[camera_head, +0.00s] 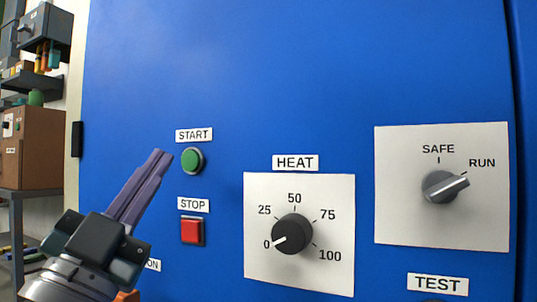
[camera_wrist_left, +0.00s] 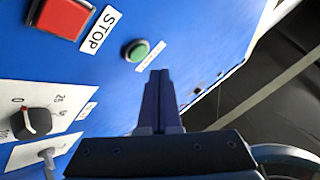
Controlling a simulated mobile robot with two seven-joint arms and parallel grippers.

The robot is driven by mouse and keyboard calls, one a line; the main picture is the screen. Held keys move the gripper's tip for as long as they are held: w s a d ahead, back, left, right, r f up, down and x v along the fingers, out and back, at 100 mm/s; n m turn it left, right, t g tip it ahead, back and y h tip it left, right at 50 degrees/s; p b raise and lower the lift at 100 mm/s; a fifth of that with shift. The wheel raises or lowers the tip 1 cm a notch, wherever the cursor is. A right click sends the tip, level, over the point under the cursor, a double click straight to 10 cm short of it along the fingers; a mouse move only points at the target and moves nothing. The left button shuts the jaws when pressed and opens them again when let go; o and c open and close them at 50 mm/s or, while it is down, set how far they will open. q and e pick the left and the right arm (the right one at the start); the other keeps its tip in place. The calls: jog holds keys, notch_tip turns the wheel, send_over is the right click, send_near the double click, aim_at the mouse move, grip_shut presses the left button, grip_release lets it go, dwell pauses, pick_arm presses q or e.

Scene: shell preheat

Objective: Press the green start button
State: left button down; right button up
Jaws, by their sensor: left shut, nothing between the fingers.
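The green start button (camera_head: 193,160) is a round button in a dark ring on the blue panel, under the START label (camera_head: 194,135). In the left wrist view the green button (camera_wrist_left: 137,51) shows just up and left of the fingertips. My left gripper (camera_head: 160,155) is shut and empty, its purple fingers pointing up and right toward the panel. In the head view its tips are just left of the button, with a small gap in the picture. I see no contact; the depth gap is hard to tell. My right gripper is not in view.
The red square STOP button (camera_head: 192,231) is below START. The black HEAT knob (camera_head: 292,234) points at 0. The grey SAFE/RUN knob (camera_head: 440,187) points to RUN. A TEST label (camera_head: 438,284) is at lower right. A label ending in "ON" is partly hidden behind my gripper.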

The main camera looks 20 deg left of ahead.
pick_arm(q)
jog(key=shift+s+a+p, duration=0.1)
jog(key=shift+s+p, duration=0.45)
jog(key=shift+s, duration=1.15)
notch_tip(320, 180, up, 3)
jog(key=w+n+g+p, duration=0.25)
jog(key=g+p, duration=0.25)
jog(key=p, duration=0.4)
jog(key=s+d+r+n+g+p, duration=0.1)
jog(key=s+d+r+g+p, duration=0.15)
jog(key=s+g+p, duration=0.9)
jog(key=s+d+r+n+g+p, duration=0.15)
jog(key=s+d+g+p, duration=0.25)
jog(key=s+g+p, duration=0.7)
notch_tip(320, 180, up, 36)
jog(key=w+t+p, duration=0.1)
jog(key=t+p, duration=0.3)
jog(key=p, duration=3.5)
jog(key=shift+f+h, duration=0.25)
jog(key=shift+h, duration=0.05)
